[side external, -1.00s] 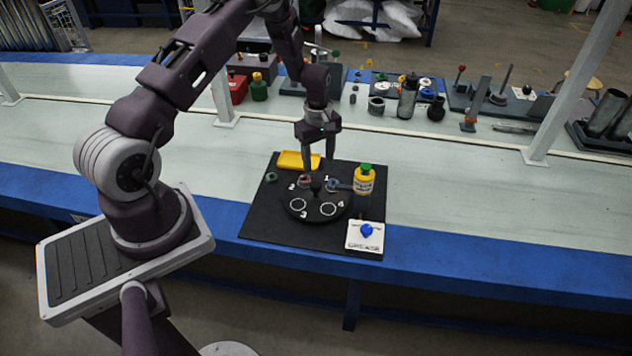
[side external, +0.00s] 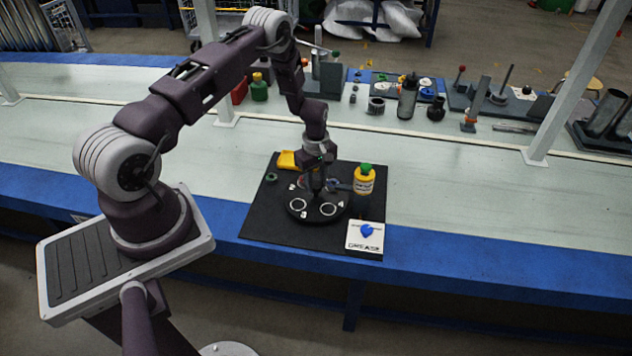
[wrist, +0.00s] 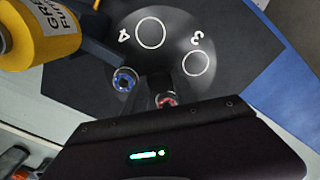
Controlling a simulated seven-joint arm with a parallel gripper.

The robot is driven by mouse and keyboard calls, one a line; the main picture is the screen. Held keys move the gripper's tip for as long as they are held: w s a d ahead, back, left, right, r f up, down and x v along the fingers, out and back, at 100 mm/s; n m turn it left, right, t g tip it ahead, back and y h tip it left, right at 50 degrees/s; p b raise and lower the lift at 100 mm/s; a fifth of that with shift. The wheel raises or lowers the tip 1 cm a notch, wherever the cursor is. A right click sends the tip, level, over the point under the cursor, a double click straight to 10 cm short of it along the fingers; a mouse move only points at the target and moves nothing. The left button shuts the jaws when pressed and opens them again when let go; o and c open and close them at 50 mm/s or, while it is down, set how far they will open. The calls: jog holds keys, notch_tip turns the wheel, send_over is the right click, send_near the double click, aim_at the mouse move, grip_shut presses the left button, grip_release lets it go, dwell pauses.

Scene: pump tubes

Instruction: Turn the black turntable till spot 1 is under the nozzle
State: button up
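The round black turntable (side external: 313,215) lies on a black mat. Its front half shows two empty white rings; the wrist view shows them marked 4 (wrist: 124,36) and 3 (wrist: 196,41). A part with a blue centre (wrist: 125,80) and one with a red centre (wrist: 167,102) sit on the disc's other side. A yellow bottle with a green cap (side external: 364,180) stands to the right; a dark arm (wrist: 97,50) reaches from it towards the blue-centred part. I cannot tell whether the nozzle is exactly over it. My gripper (side external: 317,187) points down at the turntable's middle, hiding the centre knob. Its finger gap is hidden.
A yellow tray (side external: 287,160) lies behind the turntable, with a small green ring (side external: 271,177) to the left. Several tools stand along the bench's back.

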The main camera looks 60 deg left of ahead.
grip_shut()
dwell(1.0)
jog(key=shift+m, duration=4.5)
jog(key=o, duration=0.9)
grip_release()
jog(key=shift+o, duration=0.2)
